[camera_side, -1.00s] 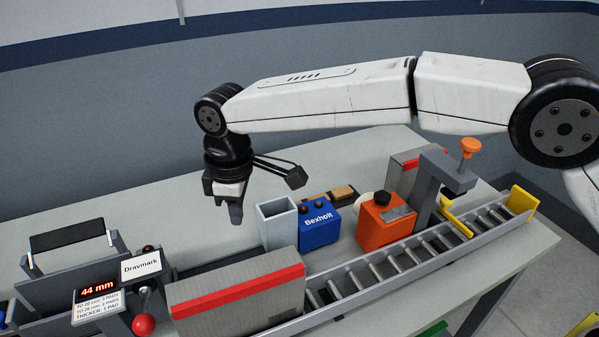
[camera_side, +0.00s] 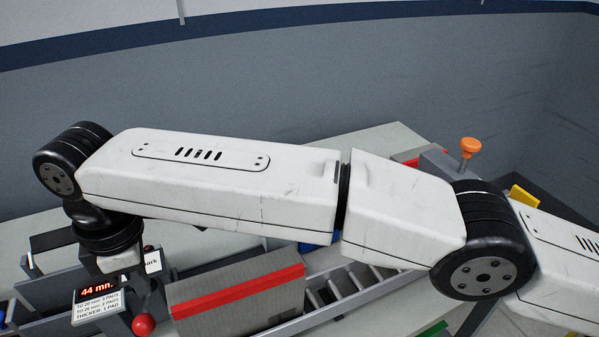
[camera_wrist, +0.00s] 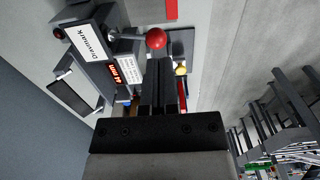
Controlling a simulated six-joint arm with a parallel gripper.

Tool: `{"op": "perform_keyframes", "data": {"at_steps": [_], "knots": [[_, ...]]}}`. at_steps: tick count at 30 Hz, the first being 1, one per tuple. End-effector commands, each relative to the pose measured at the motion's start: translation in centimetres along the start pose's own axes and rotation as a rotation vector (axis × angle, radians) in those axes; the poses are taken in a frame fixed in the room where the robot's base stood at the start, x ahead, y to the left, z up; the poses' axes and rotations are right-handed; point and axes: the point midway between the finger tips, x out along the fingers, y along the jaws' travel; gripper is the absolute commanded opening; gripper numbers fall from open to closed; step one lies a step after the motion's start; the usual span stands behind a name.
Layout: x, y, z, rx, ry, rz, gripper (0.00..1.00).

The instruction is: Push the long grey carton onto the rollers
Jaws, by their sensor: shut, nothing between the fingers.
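The long grey carton (camera_side: 238,304) with a red stripe lies in the side view's lower middle, its right end by the start of the rollers (camera_side: 345,285). In the wrist view, part of the carton (camera_wrist: 146,12) and its stripe show at the top edge. My gripper (camera_wrist: 160,65) is shut and empty, with dark fingers side by side. In the side view it hangs left of the carton, at the Dravmark device, apart from the carton as far as I can see. Its fingertips are hard to separate from the device there. My arm hides much of the roller track.
The Dravmark device's display (camera_side: 97,290) reads 44 mm, and its red-knobbed lever (camera_side: 144,325) stands close to the carton's left end. An orange knob (camera_side: 470,147) and a yellow end stop (camera_side: 524,197) show at the right. My arm hides the blue box's upper part.

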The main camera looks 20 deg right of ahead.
Motion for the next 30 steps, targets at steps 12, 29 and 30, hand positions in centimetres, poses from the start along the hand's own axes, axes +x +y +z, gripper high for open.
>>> {"op": "perform_keyframes", "data": {"at_steps": [12,29,30], "knots": [[1.3,0.1,0.0,0.002,0.000,0.000,0.00],[8.4,0.0,0.1,0.002,-0.001,0.000,0.00],[8.8,0.0,0.1,0.002,-0.001,-0.001,0.00]]}}
